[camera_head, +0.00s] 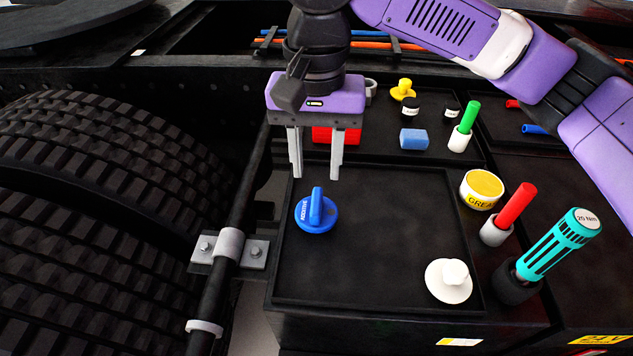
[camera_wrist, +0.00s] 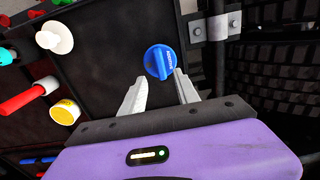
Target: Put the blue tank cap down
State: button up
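The blue tank cap (camera_head: 316,214) is a round disc with a raised grip bar and white lettering. It lies on the left part of the black tray (camera_head: 390,275) in the head view. My gripper (camera_head: 317,178) is above and behind the cap, fingers pointing down, apart and empty. In the wrist view the cap (camera_wrist: 159,61) shows just beyond the fingertips, nearer the right finger. My gripper (camera_wrist: 158,78) is open there with nothing between its fingers. I cannot tell the exact height gap.
A white knob (camera_head: 448,280) sits at the tray's front right. A yellow grease tin (camera_head: 481,189), a red-handled tool (camera_head: 515,206) and a teal torque tool (camera_head: 559,244) stand along the right. Large tyres (camera_head: 110,225) are at left. The tray's middle is clear.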

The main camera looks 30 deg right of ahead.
jog(key=shift+r, duration=1.95)
